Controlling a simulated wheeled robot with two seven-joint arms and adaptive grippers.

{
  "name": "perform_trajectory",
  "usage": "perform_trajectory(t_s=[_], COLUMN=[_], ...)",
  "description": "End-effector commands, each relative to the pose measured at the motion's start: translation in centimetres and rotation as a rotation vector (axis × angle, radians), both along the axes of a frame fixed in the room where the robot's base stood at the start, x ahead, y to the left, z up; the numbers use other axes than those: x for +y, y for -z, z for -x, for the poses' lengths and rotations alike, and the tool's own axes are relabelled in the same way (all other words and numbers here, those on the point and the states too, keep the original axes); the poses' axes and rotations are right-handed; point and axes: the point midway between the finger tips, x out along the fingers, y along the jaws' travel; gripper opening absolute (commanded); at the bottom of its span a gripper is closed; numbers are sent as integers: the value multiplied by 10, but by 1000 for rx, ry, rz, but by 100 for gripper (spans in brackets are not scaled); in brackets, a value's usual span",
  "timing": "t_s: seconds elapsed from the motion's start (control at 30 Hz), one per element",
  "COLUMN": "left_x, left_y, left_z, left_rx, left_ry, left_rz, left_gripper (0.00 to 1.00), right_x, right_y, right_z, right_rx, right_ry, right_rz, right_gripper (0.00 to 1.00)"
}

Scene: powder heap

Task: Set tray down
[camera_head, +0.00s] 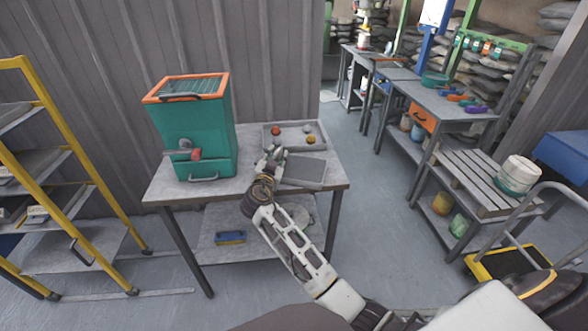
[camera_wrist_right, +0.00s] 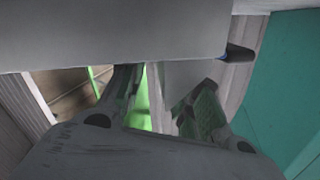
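A flat grey tray (camera_head: 305,171) is at the front right of the grey table (camera_head: 230,191), level or nearly so. I cannot tell whether it rests on the tabletop or is just above it. My right gripper (camera_head: 273,158) is at the tray's left edge. In the right wrist view, a broad grey surface (camera_wrist_right: 110,30), probably the tray, lies across the top and hides the fingertips. The fingers of my right gripper (camera_wrist_right: 158,95) show a gap between them, with a pale grey piece beside the right finger. Whether they grip the tray is unclear. My left gripper is out of view.
A second grey tray with small items (camera_head: 295,135) stands behind at the table's back right. A teal bin with an orange rim (camera_head: 192,130) stands to the left. A yellow rack (camera_head: 70,130) is at far left. Clear tabletop lies in front of the bin.

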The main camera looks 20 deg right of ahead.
Motion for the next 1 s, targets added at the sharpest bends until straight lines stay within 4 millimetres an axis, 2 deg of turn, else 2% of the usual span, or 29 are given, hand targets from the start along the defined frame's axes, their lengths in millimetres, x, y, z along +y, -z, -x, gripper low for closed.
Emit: perform_trajectory(t_s=[0.03,0.2,1.0], left_x=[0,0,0], left_y=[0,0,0], left_z=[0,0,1], left_rx=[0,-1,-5], left_ry=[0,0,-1], left_rz=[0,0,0], left_gripper=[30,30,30], right_x=[0,0,-3], right_y=[0,0,-7], right_z=[0,0,-3], right_rx=[0,0,-1], right_ry=[0,0,-2], right_rz=[0,0,1], right_gripper=[21,0,0])
